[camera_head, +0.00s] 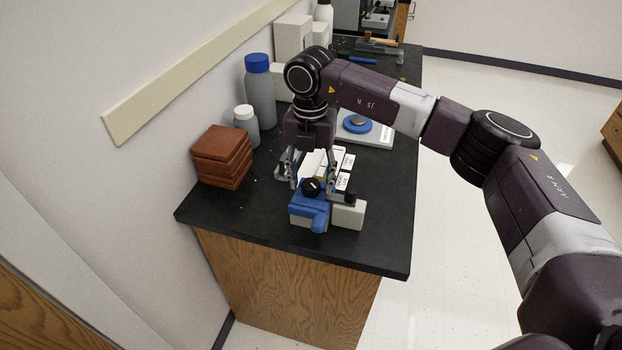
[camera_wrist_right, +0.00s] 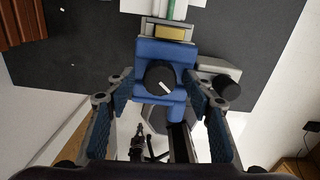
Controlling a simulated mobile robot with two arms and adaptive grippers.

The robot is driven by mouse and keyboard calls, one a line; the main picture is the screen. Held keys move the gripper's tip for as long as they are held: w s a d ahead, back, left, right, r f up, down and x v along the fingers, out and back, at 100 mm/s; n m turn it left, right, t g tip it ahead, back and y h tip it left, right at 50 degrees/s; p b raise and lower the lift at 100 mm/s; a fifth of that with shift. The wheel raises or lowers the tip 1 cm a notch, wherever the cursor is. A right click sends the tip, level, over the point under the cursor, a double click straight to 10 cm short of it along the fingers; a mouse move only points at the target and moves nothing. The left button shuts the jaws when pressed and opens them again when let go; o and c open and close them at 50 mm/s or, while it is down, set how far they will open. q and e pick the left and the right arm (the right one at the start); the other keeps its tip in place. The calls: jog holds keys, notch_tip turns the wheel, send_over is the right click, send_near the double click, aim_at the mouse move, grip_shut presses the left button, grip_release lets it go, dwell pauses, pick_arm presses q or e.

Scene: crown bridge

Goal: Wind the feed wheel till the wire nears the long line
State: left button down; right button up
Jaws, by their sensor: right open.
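The blue feed device (camera_head: 310,212) stands near the front edge of the black bench. Its black feed wheel (camera_head: 312,187) faces up and also shows in the right wrist view (camera_wrist_right: 158,76), with a white mark pointing to the lower right. My right gripper (camera_head: 309,174) hangs over the device, pointing down. In the wrist view its fingers (camera_wrist_right: 158,92) are open on either side of the wheel, apart from it. White labels (camera_head: 345,171) lie behind the device; their print is too small to read. I cannot make out the wire or the long line for certain. My left gripper is out of view.
A grey block with a black knob (camera_head: 348,212) adjoins the device on the right. Brown stacked blocks (camera_head: 221,157) and two blue- and white-capped bottles (camera_head: 260,95) stand at left. A white scale with a blue disc (camera_head: 358,124) stands behind. The bench's right front is clear.

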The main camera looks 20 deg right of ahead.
aim_at(310, 183)
notch_tip(310, 183, up, 12)
dwell(0.4)
jog(key=shift+a, duration=0.15)
